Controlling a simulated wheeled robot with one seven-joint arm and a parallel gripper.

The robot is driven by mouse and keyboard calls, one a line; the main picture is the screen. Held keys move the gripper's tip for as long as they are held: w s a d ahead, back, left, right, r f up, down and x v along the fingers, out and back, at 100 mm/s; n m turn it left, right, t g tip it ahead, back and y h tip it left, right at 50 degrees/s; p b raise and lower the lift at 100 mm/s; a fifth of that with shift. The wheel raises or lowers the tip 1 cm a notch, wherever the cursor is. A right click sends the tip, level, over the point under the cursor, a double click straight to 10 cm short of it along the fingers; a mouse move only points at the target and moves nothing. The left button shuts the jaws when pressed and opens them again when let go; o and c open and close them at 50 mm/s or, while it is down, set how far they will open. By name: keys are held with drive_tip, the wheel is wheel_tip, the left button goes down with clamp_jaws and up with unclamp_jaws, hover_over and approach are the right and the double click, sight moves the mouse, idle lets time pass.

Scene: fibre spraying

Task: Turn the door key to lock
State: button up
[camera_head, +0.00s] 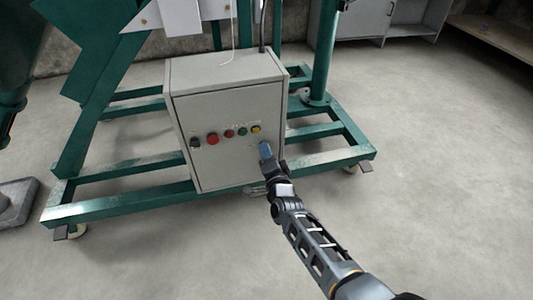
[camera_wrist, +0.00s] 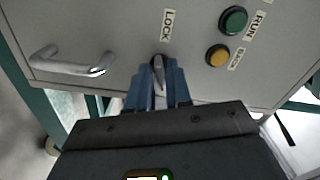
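A grey control cabinet (camera_head: 235,158) stands on a green frame in the head view. In the wrist view, the key (camera_wrist: 158,70) is a small dark and silver piece in the door beside the LOCK label (camera_wrist: 168,25). My gripper (camera_head: 266,150) reaches the right side of the door from the lower right. In the wrist view, its blue fingers (camera_wrist: 160,73) stand on either side of the key. I cannot tell whether both fingers press on it. The fingers partly hide the key, and in the head view they cover it.
A silver door handle (camera_wrist: 70,66) is left of the key in the wrist view. A yellow button (camera_wrist: 218,55) and a green button (camera_wrist: 233,19) are on the right. Green frame beams (camera_head: 130,205) surround the cabinet's base. The floor at right is clear.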

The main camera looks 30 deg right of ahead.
clamp_jaws()
drive_tip(key=shift+n, duration=0.3)
drive_tip(key=shift+n+p, duration=1.2)
drive_tip(key=shift+n, duration=5.4)
drive_tip(key=shift+f, duration=0.1)
drive_tip(key=shift+o, duration=1.6)
unclamp_jaws()
